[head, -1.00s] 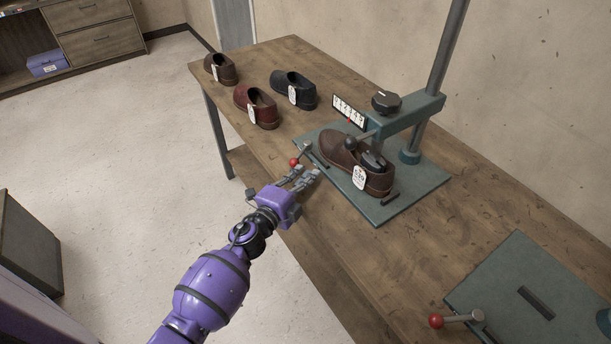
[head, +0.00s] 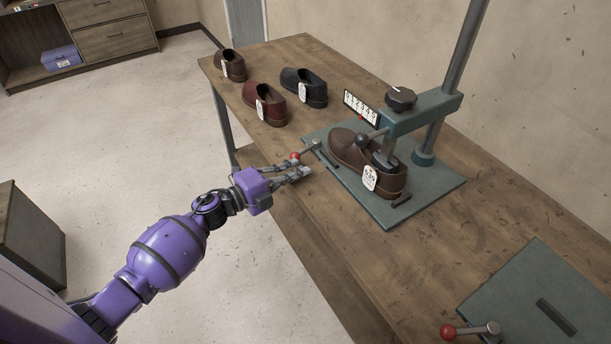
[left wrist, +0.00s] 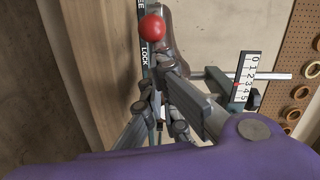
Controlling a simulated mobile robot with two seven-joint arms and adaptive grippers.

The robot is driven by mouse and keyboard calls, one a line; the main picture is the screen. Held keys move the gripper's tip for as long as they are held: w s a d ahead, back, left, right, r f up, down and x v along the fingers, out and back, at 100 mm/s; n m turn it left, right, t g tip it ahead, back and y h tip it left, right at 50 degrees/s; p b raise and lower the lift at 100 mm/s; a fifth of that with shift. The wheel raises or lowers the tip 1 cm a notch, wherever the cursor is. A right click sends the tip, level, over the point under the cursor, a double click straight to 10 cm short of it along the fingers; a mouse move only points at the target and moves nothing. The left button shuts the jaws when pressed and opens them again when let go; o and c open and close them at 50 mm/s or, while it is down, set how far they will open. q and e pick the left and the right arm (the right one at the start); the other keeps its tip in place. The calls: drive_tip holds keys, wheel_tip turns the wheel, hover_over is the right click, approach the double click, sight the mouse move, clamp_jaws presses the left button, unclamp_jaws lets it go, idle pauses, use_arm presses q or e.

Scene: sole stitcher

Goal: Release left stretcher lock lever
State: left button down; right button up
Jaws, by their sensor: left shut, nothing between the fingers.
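The left stretcher lock lever is a short metal arm with a red ball knob (head: 295,157) at the left front edge of the green stretcher base (head: 385,215). In the left wrist view the red knob (left wrist: 152,27) stands over a strip lettered LOCK, just beyond my fingers. My left gripper (head: 302,173) is shut and empty, its fingertips close beside the knob on the near side. Whether they touch the lever cannot be told. A brown shoe (head: 345,150) with a white tag sits on the stretcher. My right gripper is not in view.
A numbered scale (head: 360,105) and a dark dial (head: 400,98) are on the stretcher's arm. Three tagged shoes stand at the table's far end, including a red one (head: 264,105). Another green base (head: 535,300) with a red-knobbed lever (head: 448,332) lies at right.

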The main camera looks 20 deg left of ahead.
sight(274, 161)
use_arm(q)
drive_tip(key=a+m+g+h+b, duration=0.1)
drive_tip(key=a+g+h+b, duration=0.1)
drive_tip(key=b, duration=0.2)
drive_tip(key=w+a+m+g+h+b, duration=0.1)
drive_tip(key=a+m+g+b, duration=0.1)
drive_tip(key=b, duration=0.1)
drive_tip(key=w+a+f+m+g+h+b, duration=0.1)
drive_tip(key=a+m+h+b, duration=0.1)
drive_tip(key=b, duration=0.2)
drive_tip(key=shift+w+a+g+h+b, duration=0.25)
drive_tip(key=shift+a+g+h+b, duration=0.05)
drive_tip(key=shift+g+b, duration=0.1)
drive_tip(key=shift+w+a+b, duration=0.2)
drive_tip(key=shift+a+b, duration=0.05)
drive_tip(key=shift+b, duration=0.1)
drive_tip(key=shift+w+a+r+b, duration=0.3)
drive_tip(key=shift+a+b, duration=0.15)
drive_tip(key=shift+b, duration=0.1)
drive_tip(key=shift+w+a+b, duration=0.3)
drive_tip(key=shift+w+b, duration=0.05)
drive_tip(key=shift+b, duration=0.05)
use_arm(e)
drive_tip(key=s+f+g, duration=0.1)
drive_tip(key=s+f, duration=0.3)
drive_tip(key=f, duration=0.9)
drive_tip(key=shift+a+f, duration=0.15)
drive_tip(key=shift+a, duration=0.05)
